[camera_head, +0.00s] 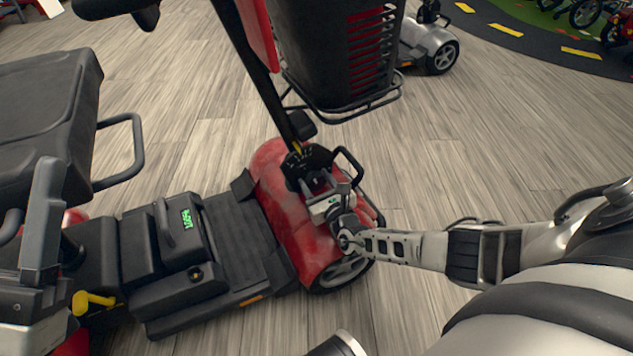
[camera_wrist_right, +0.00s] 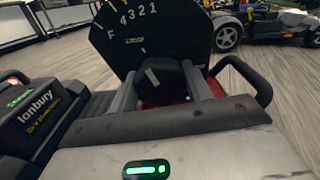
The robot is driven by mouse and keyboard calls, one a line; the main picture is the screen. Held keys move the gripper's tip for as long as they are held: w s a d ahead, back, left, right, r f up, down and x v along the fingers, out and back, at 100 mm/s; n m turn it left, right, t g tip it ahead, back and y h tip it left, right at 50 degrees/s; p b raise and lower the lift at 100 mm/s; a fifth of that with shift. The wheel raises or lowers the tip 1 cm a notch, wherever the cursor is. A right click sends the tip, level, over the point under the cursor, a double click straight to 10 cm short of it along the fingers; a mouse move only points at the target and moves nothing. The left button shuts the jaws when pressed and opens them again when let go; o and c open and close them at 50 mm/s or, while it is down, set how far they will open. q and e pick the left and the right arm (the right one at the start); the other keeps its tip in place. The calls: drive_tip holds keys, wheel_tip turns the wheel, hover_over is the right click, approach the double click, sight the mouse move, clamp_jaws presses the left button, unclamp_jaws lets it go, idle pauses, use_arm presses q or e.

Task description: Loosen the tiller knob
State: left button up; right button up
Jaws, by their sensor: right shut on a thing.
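The tiller knob (camera_wrist_right: 166,78) is black with a white line on it. In the right wrist view it sits between the two grey fingers of my right gripper (camera_wrist_right: 163,90), which is shut on it. Behind it stands a dark round dial plate (camera_wrist_right: 152,30) marked F, 4, 3, 2, 1. In the head view the dial (camera_head: 303,160) is at the foot of the tiller post (camera_head: 253,65), above the red front cover (camera_head: 290,225). My right gripper (camera_head: 318,183) reaches in from the right and largely hides the knob there.
A black loop handle (camera_wrist_right: 245,75) stands just right of the fingers. A black basket (camera_head: 335,55) hangs above the dial. The scooter's seat (camera_head: 45,120) and footboard (camera_head: 240,240) lie left. Another scooter (camera_head: 428,48) stands behind. Wooden floor (camera_head: 500,130) is clear to the right.

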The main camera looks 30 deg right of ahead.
drive_tip(key=shift+n, duration=0.7)
drive_tip(key=shift+f, duration=0.1)
drive_tip(key=o, duration=1)
drive_tip(key=shift+s, duration=0.1)
drive_tip(key=shift+s, duration=0.2)
drive_tip(key=s+p, duration=0.1)
drive_tip(key=s, duration=0.1)
drive_tip(key=s+p, duration=0.1)
drive_tip(key=s, duration=0.1)
drive_tip(key=s+a+p, duration=0.1)
drive_tip(key=s, duration=0.1)
drive_tip(key=shift+s+r+p, duration=0.25)
drive_tip(key=shift+s+p, duration=0.05)
drive_tip(key=s, duration=0.2)
drive_tip(key=s+p, duration=0.1)
drive_tip(key=s, duration=0.2)
drive_tip(key=s+a+p, duration=0.1)
drive_tip(key=s, duration=0.2)
drive_tip(key=shift+f, duration=0.15)
use_arm(q)
wheel_tip(320, 180, down, 10)
drive_tip(key=n+g+y, duration=0.3)
drive_tip(key=n+y, duration=0.4)
drive_tip(key=n, duration=0.3)
drive_tip(key=shift+d+g, duration=0.25)
drive_tip(key=shift+g, duration=0.05)
use_arm(e)
drive_tip(key=shift+s, duration=0.35)
use_arm(q)
drive_tip(key=shift+w+r, duration=0.1)
